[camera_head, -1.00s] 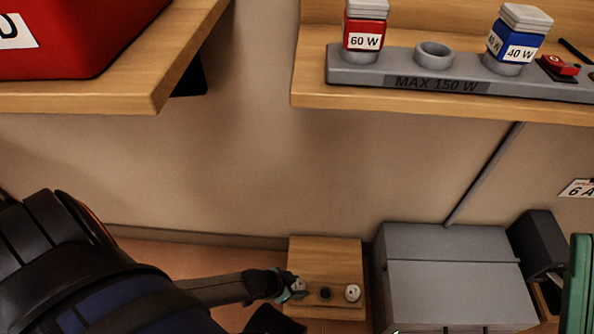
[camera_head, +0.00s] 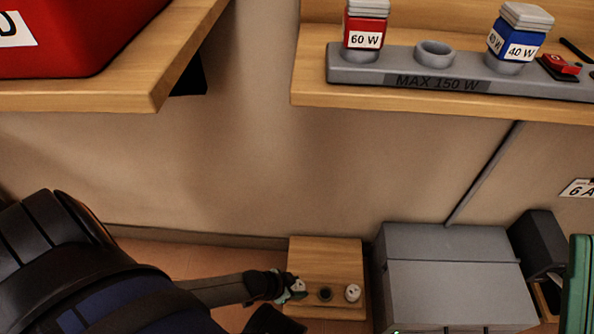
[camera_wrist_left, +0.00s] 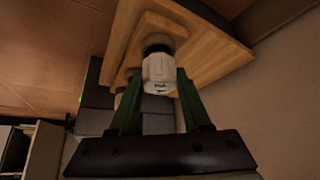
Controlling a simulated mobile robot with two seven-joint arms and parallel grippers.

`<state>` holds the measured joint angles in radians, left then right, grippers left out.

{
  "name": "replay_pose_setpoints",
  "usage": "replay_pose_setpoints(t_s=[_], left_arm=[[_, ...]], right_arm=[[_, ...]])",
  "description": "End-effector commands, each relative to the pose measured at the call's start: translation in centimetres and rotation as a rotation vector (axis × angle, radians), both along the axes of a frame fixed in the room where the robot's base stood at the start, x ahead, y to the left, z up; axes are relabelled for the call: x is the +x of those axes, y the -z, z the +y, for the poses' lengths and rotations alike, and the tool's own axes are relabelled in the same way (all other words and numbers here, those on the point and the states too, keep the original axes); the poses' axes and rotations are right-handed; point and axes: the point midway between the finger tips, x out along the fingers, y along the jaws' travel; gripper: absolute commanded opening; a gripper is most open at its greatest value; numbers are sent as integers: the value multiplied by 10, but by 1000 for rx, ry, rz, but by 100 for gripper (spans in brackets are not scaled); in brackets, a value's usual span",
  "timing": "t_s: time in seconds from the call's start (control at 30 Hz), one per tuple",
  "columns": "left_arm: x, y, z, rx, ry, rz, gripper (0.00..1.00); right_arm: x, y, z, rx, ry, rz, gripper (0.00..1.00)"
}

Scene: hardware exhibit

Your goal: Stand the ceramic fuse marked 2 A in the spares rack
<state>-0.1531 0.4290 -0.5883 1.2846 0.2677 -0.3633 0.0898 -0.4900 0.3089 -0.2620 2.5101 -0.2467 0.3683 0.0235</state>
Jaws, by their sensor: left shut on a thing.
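My left gripper (camera_head: 291,291) is at the left part of a low wooden rack (camera_head: 318,259) near the floor. It is shut on a white ceramic fuse (camera_wrist_left: 158,73), which sits between the green fingers in the left wrist view. The fuse's marking is too small to read. A dark round opening or dark end shows just beyond the fuse; I cannot tell whether the fuse is in a hole. To the right on the rack are an empty dark round socket (camera_head: 325,294) and a white round fuse end (camera_head: 353,292). My right gripper is not in view.
A grey box (camera_head: 450,290) stands close right of the rack. Above are a wooden shelf (camera_head: 420,101) with a grey lamp holder (camera_head: 400,68) and a left shelf with a red case (camera_head: 80,40). A green object (camera_head: 578,290) is cut off at the right edge.

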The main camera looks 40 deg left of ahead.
Motion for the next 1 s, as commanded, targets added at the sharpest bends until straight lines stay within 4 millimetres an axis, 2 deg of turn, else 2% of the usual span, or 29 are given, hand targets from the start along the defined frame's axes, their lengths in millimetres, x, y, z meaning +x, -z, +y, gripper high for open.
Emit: replay_pose_setpoints(t_s=[1.0], left_arm=[[0,8,0,0,0,1,0]], right_arm=[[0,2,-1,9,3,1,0]])
